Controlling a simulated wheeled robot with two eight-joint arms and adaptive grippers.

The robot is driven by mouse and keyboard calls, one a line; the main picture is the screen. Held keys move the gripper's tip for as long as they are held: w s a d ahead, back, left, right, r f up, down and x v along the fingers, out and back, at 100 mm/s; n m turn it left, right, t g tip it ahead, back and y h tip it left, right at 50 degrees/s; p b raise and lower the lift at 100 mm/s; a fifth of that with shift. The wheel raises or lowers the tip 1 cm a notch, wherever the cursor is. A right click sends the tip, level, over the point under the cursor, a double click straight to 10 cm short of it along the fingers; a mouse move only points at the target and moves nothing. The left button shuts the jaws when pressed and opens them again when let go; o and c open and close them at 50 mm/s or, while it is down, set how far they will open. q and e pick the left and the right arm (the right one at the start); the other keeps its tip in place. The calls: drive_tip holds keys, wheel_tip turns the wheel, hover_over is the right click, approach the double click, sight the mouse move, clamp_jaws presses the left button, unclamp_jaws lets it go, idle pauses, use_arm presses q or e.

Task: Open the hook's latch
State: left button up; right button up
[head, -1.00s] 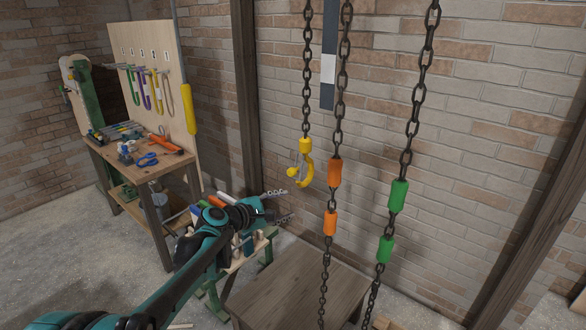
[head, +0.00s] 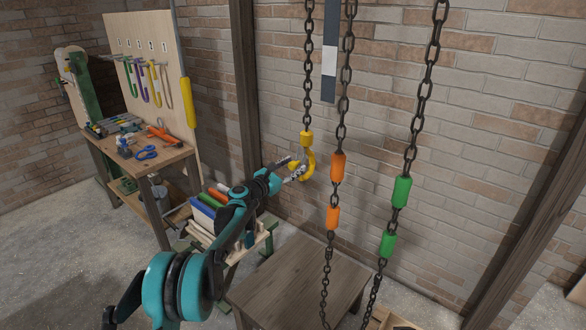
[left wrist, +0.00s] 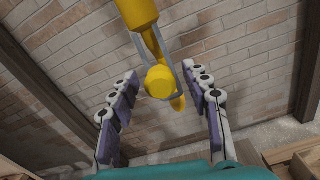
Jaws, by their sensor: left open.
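The yellow hook (head: 309,163) hangs on a dark chain in the middle of the head view. In the left wrist view the hook (left wrist: 138,12) comes down from the top, with a grey wire latch (left wrist: 179,72) and a round yellow knob (left wrist: 160,82) in front of it. My left gripper (head: 295,170) is at the hook's left side in the head view. In the left wrist view its fingers (left wrist: 162,108) are open, one on each side of the knob, with a gap to it on both sides. My right gripper is in neither view.
Chains with orange sleeves (head: 338,167) and green sleeves (head: 401,191) hang right of the hook. A low wooden table (head: 300,280) stands below. A workbench (head: 150,165) with tools is at left. A brick wall (head: 470,120) is behind the chains.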

use_arm(q)
drive_tip(key=shift+w+d, duration=0.2)
drive_tip(key=shift+w, duration=0.05)
clamp_jaws()
drive_tip(key=shift+r, duration=0.1)
